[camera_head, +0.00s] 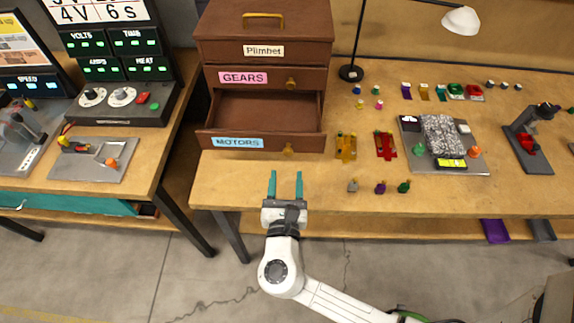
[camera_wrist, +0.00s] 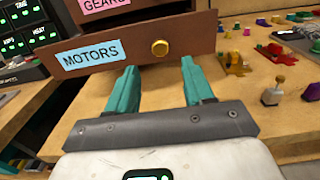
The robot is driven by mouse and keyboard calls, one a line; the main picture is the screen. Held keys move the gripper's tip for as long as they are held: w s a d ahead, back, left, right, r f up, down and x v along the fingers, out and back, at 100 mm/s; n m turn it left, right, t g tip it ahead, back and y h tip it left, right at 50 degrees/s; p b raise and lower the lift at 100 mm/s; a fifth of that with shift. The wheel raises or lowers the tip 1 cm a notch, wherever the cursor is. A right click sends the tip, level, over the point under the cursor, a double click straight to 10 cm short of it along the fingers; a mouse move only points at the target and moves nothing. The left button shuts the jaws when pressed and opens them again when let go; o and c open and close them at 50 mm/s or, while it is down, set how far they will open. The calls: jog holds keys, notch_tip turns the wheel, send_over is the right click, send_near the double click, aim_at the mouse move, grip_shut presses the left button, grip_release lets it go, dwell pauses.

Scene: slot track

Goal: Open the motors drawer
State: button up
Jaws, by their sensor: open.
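The motors drawer (camera_head: 222,142) is the bottom drawer of a brown wooden cabinet (camera_head: 300,45) and stands pulled out, its empty-looking inside showing. Its front has a blue MOTORS label and a round brass knob (camera_head: 289,150). In the wrist view the drawer front (camera_wrist: 195,38) crosses the top, with the knob (camera_wrist: 160,48) above the space between my fingers. My gripper (camera_head: 286,177) is open, its two teal fingers pointing at the drawer front from the near side. The fingers are apart from the knob and hold nothing. In the wrist view my gripper (camera_wrist: 157,82) is also empty.
The GEARS drawer (camera_head: 240,78) above is shut. Red and orange toy cars (camera_head: 386,146) and small coloured pegs (camera_head: 380,187) stand on the bench to the right. A black lamp base (camera_head: 351,73) is beside the cabinet. A control panel (camera_head: 125,100) stands on the left bench.

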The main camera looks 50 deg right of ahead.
jog(key=shift+v, duration=1.9)
jog(key=s+d+f+m+g+y, duration=0.55)
jog(key=s+d+m+g, duration=0.35)
jog(key=m, duration=0.8)
jog(key=s+a+f+m+g+y, duration=0.1)
jog(key=s+a+f+m+y, duration=0.1)
jog(key=s+a+m+y, duration=0.2)
jog(key=a+m+y, duration=0.3)
jog(key=m+y, duration=0.1)
jog(key=m, duration=0.1)
jog(key=shift+s+f, duration=0.15)
jog(key=shift+s, duration=0.1)
jog(key=shift+a+y, duration=0.1)
jog(key=shift+y, duration=0.15)
